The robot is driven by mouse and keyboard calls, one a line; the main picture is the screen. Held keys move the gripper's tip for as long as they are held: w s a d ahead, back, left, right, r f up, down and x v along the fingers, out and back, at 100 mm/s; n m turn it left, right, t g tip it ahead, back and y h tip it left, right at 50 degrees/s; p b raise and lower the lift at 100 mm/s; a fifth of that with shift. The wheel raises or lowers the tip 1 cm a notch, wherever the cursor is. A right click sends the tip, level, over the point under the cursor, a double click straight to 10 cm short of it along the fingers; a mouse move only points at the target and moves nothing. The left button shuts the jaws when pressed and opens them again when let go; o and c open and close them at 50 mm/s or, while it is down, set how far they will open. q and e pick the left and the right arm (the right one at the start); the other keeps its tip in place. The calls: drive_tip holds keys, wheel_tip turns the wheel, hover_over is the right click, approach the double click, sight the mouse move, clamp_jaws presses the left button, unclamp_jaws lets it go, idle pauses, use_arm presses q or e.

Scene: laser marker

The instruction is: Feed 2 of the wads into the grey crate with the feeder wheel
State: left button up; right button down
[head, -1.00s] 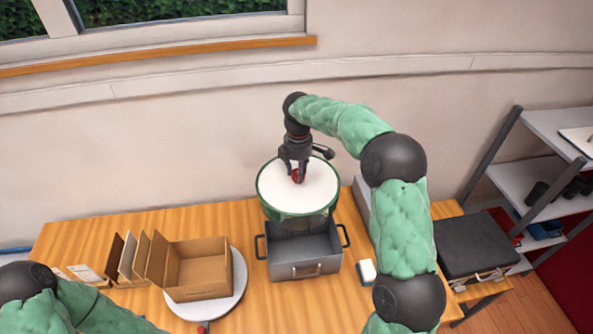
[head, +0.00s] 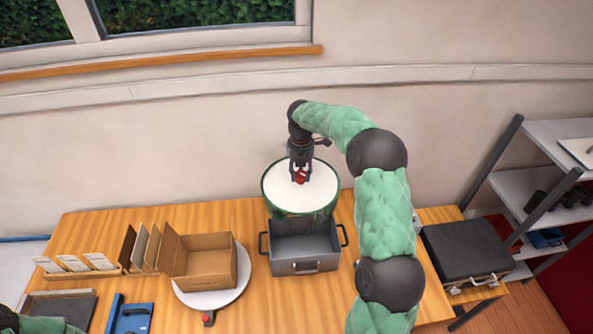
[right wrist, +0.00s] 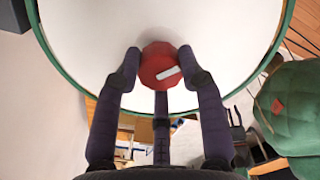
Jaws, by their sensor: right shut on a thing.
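The feeder wheel (head: 283,192) is a round drum with a white top and green rim, standing over the back of the grey crate (head: 305,266). A red knob (head: 301,178) with a white mark sits on its top; the knob also shows in the right wrist view (right wrist: 158,66). My right gripper (head: 299,176) reaches down from above and is shut on the red knob, its fingers on both sides of it. The part of the crate under the drum is hidden. I cannot make out any wads. My left gripper is out of view.
Left of the crate, an open cardboard box (head: 212,262) stands on a round white turntable (head: 240,291). Cards in a wooden rack (head: 140,250) stand further left, with a blue item (head: 130,316) in front. A black case (head: 467,250) lies at the right. The table before the crate is clear.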

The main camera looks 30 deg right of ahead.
drive_tip(key=shift+f+n+p, duration=0.1)
drive_tip(key=shift+n+p, duration=0.4)
drive_tip(key=shift+n, duration=1.4)
drive_tip(key=c, duration=0.7)
unclamp_jaws()
drive_tip(key=shift+c, duration=0.2)
wheel_tip(320, 180, up, 12)
